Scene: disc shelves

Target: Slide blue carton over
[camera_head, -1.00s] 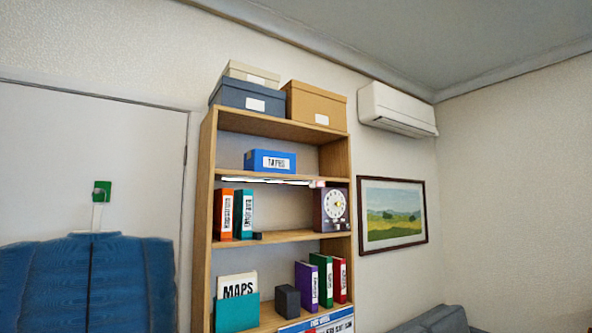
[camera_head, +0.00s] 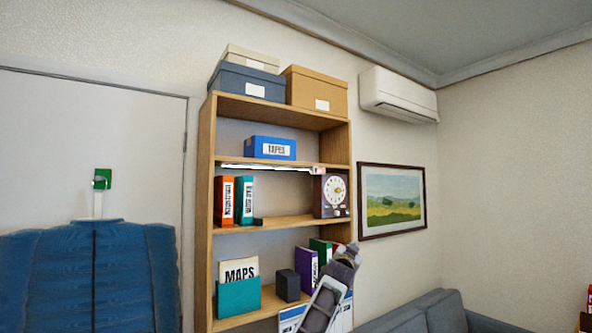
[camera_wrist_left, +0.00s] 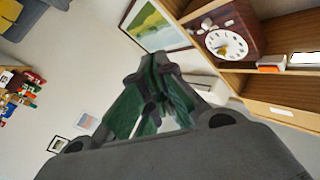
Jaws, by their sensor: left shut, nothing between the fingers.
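The blue carton (camera_head: 258,146), with a white label reading TAPES, sits on the upper shelf board of the wooden bookcase (camera_head: 205,190), left of the middle. I do not make it out in the left wrist view. My left gripper (camera_head: 349,252) shows at the lower right of the bookcase, in front of the lower binders and well below the carton. It is shut and empty. The left wrist view shows its closed green fingers (camera_wrist_left: 150,68). My right gripper is not in view.
A dark clock (camera_head: 331,194) stands on the shelf below the carton; it also shows in the left wrist view (camera_wrist_left: 228,36). A light strip (camera_head: 262,168) runs under the carton's board. Boxes (camera_head: 316,88) crowd the top. The board right of the carton is free.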

